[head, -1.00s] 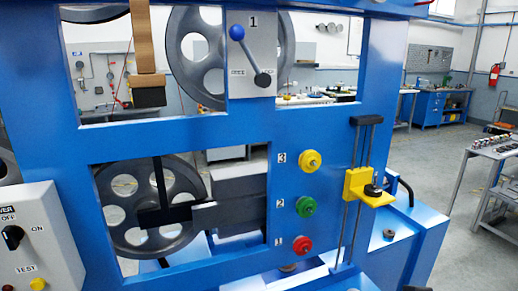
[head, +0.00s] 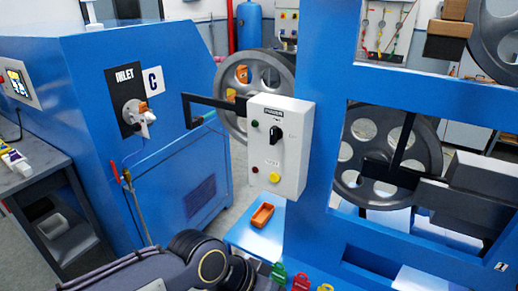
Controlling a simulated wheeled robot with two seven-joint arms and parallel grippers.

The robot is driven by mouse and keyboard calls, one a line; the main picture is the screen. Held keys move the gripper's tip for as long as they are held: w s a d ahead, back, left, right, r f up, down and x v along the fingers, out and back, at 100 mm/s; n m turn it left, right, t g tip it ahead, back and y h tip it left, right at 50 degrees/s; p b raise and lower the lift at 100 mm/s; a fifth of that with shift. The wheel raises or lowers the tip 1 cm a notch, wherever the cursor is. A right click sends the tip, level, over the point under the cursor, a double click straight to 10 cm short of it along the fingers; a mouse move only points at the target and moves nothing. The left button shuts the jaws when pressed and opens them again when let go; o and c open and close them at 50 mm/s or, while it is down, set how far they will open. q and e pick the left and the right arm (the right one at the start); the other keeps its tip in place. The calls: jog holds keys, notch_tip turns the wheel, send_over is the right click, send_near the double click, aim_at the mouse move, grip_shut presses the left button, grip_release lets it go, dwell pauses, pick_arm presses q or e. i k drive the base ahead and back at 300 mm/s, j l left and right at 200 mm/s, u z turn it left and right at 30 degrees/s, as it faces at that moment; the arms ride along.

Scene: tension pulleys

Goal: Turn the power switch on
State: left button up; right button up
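The power switch (head: 267,134) is a black rotary knob on the front of a white control box (head: 290,170) in the head view. The box is fixed to the left side of the blue machine frame. Its printed labels are too small to read surely, and I cannot tell which one the knob points to. A green lamp, a red lamp or button and a yellow button are also on the box. My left arm crosses the bottom of the view, below and left of the box, apart from it. Neither gripper shows.
A black bar (head: 213,101) sticks out left of the box. A blue cabinet (head: 190,140) with an inlet valve (head: 140,115) stands at left. Free space lies before the box.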

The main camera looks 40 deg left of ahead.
aim_at(276, 134)
jog(key=u, duration=1.3)
